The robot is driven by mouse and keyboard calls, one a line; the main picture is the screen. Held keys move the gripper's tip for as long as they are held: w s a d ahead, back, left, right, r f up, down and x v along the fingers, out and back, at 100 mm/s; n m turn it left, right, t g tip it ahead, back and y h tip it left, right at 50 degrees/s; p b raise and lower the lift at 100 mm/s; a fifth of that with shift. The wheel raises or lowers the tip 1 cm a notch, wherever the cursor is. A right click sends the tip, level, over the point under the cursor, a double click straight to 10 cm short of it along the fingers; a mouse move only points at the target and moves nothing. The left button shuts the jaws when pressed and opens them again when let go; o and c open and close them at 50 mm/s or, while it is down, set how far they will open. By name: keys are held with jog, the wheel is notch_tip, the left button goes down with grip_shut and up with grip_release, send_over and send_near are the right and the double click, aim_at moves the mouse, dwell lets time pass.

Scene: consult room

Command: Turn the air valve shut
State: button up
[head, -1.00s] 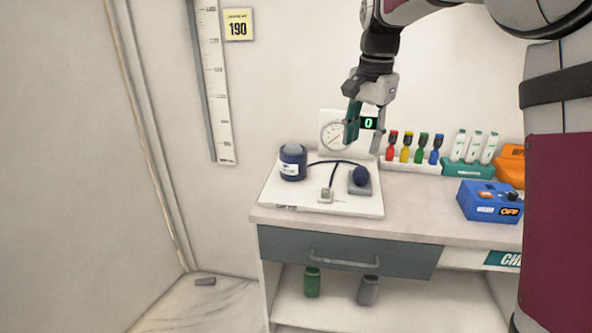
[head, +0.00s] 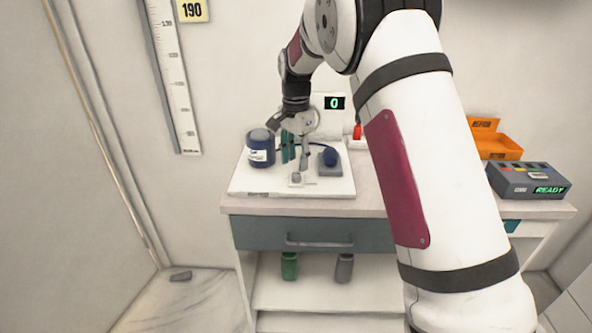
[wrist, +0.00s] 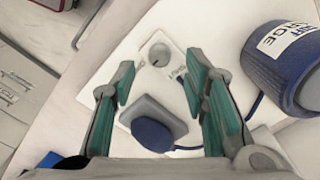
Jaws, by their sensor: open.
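The air valve is a small round grey knob (wrist: 159,54) on a pale plate on the white board (head: 245,183). In the head view the valve (head: 296,178) lies just below my gripper (head: 296,158). My gripper is open and empty, pointing down over the board. In the wrist view my fingers (wrist: 160,78) stand either side of the knob, which shows beyond and between the tips, apart from them. A dark tube leads from the valve's plate. A blue bulb on a grey block (head: 330,157) is to the right, and a blue cuff roll (head: 260,148) to the left.
The board lies on a counter (head: 370,185) above a drawer (head: 300,236). The cuff roll stands close to my fingers. An orange tray (head: 498,142) and a box reading READY (head: 530,181) are at the right. My arm hides much of the counter's middle.

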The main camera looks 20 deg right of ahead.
aim_at(296, 174)
jog(key=shift+f, duration=2.15)
grip_shut()
